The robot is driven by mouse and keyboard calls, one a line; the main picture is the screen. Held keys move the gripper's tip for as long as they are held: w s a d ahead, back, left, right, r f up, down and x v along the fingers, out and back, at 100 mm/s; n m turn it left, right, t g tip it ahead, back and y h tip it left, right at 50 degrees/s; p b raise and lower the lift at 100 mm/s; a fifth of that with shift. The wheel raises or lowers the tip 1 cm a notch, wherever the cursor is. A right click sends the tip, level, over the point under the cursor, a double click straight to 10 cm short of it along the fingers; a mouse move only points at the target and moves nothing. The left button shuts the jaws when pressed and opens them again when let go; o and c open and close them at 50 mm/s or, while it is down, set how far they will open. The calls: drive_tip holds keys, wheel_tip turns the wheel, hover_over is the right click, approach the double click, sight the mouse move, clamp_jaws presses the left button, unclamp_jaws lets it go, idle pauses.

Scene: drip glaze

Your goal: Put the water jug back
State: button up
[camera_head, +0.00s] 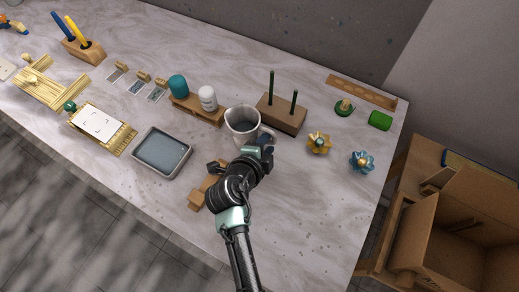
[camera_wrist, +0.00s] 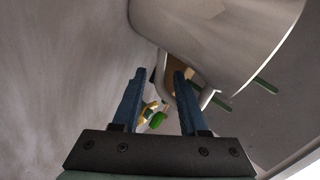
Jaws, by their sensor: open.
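The water jug (camera_head: 240,127), a grey-white open-topped vessel, stands upright on the marble-look worktop near the middle of the head view. It fills the upper right of the wrist view (camera_wrist: 225,35), large and close. Its handle (camera_wrist: 208,98) shows as a pale loop behind and beside the right finger. My gripper (camera_head: 266,146) is at the jug's right side, by the handle. In the wrist view, the two blue fingers (camera_wrist: 160,76) are apart with nothing clamped between them. I cannot tell whether a finger touches the handle.
A wooden block with two dark green pegs (camera_head: 282,117) stands just behind the jug. A wooden stand with teal and white pieces (camera_head: 197,106) is to its left. A grey tray (camera_head: 162,152) lies at front left. Yellow (camera_head: 319,142) and blue (camera_head: 361,161) flower-shaped pieces are to the right.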

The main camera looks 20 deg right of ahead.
drive_tip(key=b+v, duration=0.1)
drive_tip(key=v, duration=1.1)
drive_tip(key=w+a+r+n+t+y, duration=0.1)
drive_tip(key=w+r+n+t, duration=0.25)
drive_tip(key=r, duration=0.55)
drive_tip(key=w+a+r+n+t+y, duration=0.1)
drive_tip(key=w+r+n+t, duration=0.25)
drive_tip(key=r, duration=0.65)
drive_tip(key=w+r+n+t+y, duration=0.15)
drive_tip(key=w+r+n, duration=0.3)
drive_tip(key=r, duration=0.45)
drive_tip(key=s+a+r+n+t+y, duration=0.1)
drive_tip(key=s+r+n+t, duration=0.2)
drive_tip(key=r, duration=0.7)
drive_tip(key=s+a+r+n+t+y, duration=0.1)
drive_tip(key=s+r+n+t, duration=0.3)
drive_tip(key=r, duration=0.5)
drive_tip(key=s+a+r+n+t+y, duration=0.1)
drive_tip(key=s+r+n+t+y, duration=0.1)
drive_tip(key=r, duration=0.8)
drive_tip(key=shift+s+a+r+n+t, duration=0.35)
drive_tip(key=shift+s+n+t, duration=0.55)
drive_tip(key=shift+n, duration=0.25)
wheel_tip(320, 180, up, 3)
drive_tip(key=p, duration=0.3)
